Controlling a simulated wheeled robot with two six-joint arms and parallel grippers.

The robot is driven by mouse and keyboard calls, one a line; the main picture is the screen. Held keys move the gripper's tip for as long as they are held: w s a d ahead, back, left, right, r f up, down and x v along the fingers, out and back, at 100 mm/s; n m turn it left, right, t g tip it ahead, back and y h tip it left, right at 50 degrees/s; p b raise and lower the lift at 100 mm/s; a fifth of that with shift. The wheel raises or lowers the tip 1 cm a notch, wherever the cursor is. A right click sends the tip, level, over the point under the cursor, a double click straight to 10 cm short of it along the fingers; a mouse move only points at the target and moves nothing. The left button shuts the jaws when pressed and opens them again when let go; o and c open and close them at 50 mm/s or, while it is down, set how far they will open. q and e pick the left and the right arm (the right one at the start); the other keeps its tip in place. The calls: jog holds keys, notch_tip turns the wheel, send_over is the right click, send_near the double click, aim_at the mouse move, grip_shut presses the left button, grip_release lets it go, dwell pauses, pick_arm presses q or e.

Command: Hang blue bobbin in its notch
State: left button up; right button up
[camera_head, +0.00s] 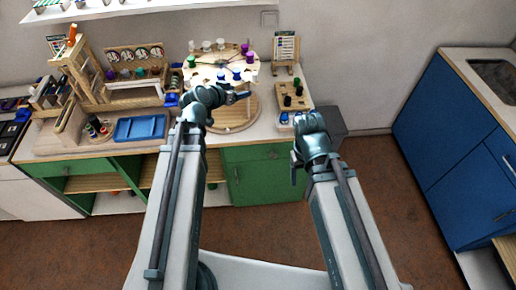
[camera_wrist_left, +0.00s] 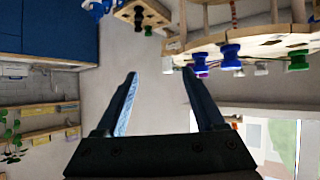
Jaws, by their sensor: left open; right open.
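Several blue bobbins stand on the round wooden board (camera_head: 232,120); one blue bobbin (camera_head: 236,75) is near its middle. I cannot tell which one the task means. In the left wrist view, which looks upside down, a blue bobbin (camera_wrist_left: 230,57) shows at the edge of the board to the right of my fingers. My left gripper (camera_head: 243,96) is open in front of the board; between its fingers (camera_wrist_left: 160,73) there is only bare wall. My right gripper (camera_head: 297,176) hangs in front of the counter, apart from the bobbins, and is open. The notch cannot be made out.
A wooden rack (camera_head: 82,70) and a blue tray (camera_head: 140,127) stand left of the board. A small wooden block with dark and green pieces (camera_head: 293,101) and a picture card (camera_head: 286,47) are at right. White and purple bobbins share the board. Floor at right is free.

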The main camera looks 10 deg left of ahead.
pick_arm(q)
jog(key=s+d+f+m+g, duration=0.2)
jog(key=s+d+f+g, duration=0.5)
jog(key=d, duration=0.4)
jog(key=s+d+f+g+y, duration=0.1)
jog(key=s+g+y, duration=0.1)
jog(key=s, duration=0.5)
jog(key=s+d+f+n+g+y, duration=0.1)
jog(key=s+f+g+y, duration=0.1)
jog(key=s, duration=0.6)
jog(key=shift+s+d+f+g+y, duration=0.2)
jog(key=shift+g+y, duration=0.1)
jog(key=shift+y, duration=0.3)
jog(key=shift+f, duration=0.1)
jog(key=shift+f+b, duration=0.9)
jog(key=shift+b, duration=0.1)
